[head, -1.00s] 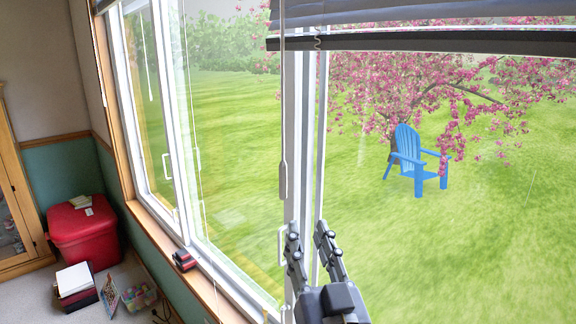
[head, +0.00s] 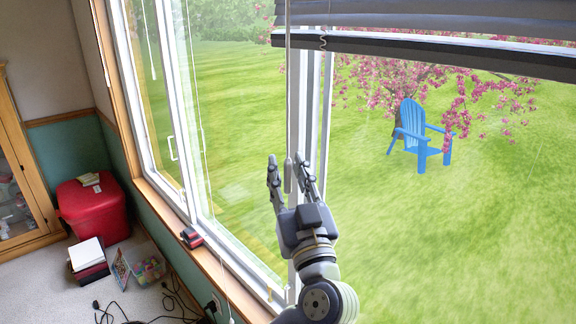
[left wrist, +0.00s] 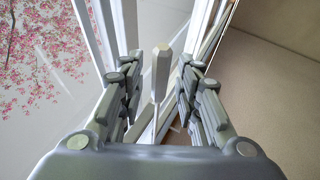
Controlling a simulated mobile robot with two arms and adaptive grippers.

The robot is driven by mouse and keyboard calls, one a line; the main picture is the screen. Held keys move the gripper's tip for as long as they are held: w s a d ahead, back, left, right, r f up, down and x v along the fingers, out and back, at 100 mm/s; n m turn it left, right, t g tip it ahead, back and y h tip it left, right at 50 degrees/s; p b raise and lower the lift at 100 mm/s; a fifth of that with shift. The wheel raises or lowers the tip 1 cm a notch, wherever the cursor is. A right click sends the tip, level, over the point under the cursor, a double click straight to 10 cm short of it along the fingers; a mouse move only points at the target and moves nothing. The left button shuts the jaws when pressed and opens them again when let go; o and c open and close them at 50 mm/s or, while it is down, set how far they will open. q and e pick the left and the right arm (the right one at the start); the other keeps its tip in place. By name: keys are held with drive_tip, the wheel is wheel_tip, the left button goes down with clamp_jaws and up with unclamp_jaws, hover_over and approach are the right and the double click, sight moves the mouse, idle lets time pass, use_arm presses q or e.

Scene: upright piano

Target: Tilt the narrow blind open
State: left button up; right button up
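A dark slatted blind (head: 430,45) crosses the top right of the head view, raised, with its bottom rail tilted down to the right. A slim grey wand (head: 288,110) hangs beside its left end, and its thicker lower handle ends near my left gripper. My left gripper (head: 287,160) points up with its fingers apart on either side of the wand handle. In the left wrist view the pale wand handle (left wrist: 161,72) stands between the two open fingers, with a gap on both sides. The wand's upper end is out of view. My right gripper is not in view.
White window frames (head: 296,90) stand close behind the wand. A wooden sill (head: 215,268) runs below, with a small dark red object (head: 191,237) on it. A red bin (head: 93,208), books and cables lie on the floor at left. A blue chair (head: 420,135) stands outside.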

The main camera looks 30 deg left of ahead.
use_arm(q)
drive_tip(key=shift+w, duration=0.1)
drive_tip(key=shift+c, duration=0.2)
clamp_jaws()
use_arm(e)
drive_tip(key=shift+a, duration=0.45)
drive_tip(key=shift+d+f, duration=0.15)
